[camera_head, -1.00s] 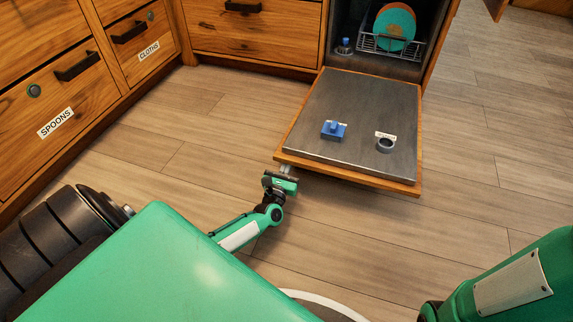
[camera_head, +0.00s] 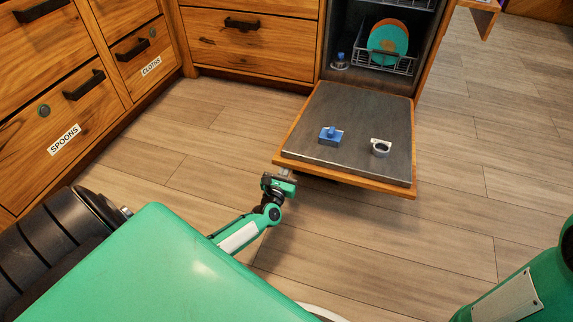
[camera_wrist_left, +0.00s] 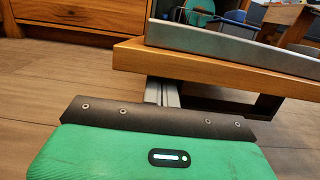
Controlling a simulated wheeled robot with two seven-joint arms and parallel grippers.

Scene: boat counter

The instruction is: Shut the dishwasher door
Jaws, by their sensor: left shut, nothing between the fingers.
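The dishwasher door (camera_head: 352,115) hangs open, lowered out in front of the machine, with a grey metal inner face and a wooden outer panel. My left gripper (camera_head: 288,172) is shut and empty at the near left corner of the door, low beside its wooden edge. In the left wrist view the fingers (camera_wrist_left: 162,91) reach under the wooden panel (camera_wrist_left: 215,68); whether they touch it is hard to tell. The dishwasher's opening (camera_head: 345,45) shows a rack with plates (camera_head: 388,42). My right gripper is out of view.
Wooden drawers (camera_head: 250,45) stand left of the dishwasher, with more labelled spoons and cloths (camera_head: 90,80) further left. A blue dispenser part (camera_head: 331,135) and a round cap (camera_head: 380,147) are on the door's inner face. The floor right of the door is clear.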

